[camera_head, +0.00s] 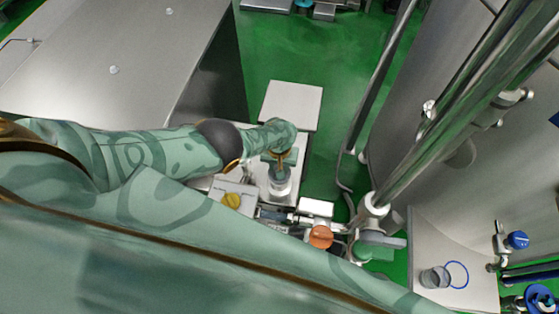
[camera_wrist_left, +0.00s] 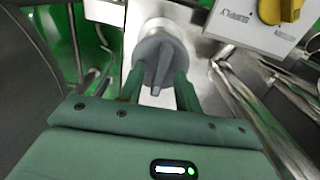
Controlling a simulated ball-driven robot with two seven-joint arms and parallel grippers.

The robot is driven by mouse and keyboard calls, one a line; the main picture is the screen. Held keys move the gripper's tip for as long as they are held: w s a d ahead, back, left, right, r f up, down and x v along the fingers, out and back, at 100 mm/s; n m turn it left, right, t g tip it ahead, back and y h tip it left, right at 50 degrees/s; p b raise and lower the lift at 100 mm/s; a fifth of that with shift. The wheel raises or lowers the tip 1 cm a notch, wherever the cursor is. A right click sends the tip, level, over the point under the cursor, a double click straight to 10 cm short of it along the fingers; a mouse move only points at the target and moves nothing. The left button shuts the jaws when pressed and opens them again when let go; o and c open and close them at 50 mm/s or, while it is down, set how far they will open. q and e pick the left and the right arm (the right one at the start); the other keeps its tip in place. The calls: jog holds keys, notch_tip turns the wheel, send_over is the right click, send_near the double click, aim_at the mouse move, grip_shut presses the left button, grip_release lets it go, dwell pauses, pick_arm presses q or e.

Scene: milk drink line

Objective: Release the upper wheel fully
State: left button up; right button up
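A grey round knob with a raised ridge (camera_wrist_left: 160,62) is in the upper middle of the left wrist view; I cannot tell whether it is the upper wheel. My left gripper (camera_wrist_left: 160,92) points at it with one finger on each side of the ridge. Gaps show between the ridge and the fingers, so the gripper looks open around it. In the head view my left gripper (camera_head: 281,158) is above a grey cylindrical fitting (camera_head: 280,184) and partly hides it. My right gripper does not show.
A yellow knob (camera_head: 231,200) sits on a pale box beside the fitting, also in the left wrist view (camera_wrist_left: 280,9). An orange knob (camera_head: 320,237) is nearby. Metal pipes (camera_head: 370,100) rise at right. Blue valve wheels (camera_head: 517,240) are at far right.

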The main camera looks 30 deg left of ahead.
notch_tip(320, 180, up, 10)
jog(key=p, duration=1)
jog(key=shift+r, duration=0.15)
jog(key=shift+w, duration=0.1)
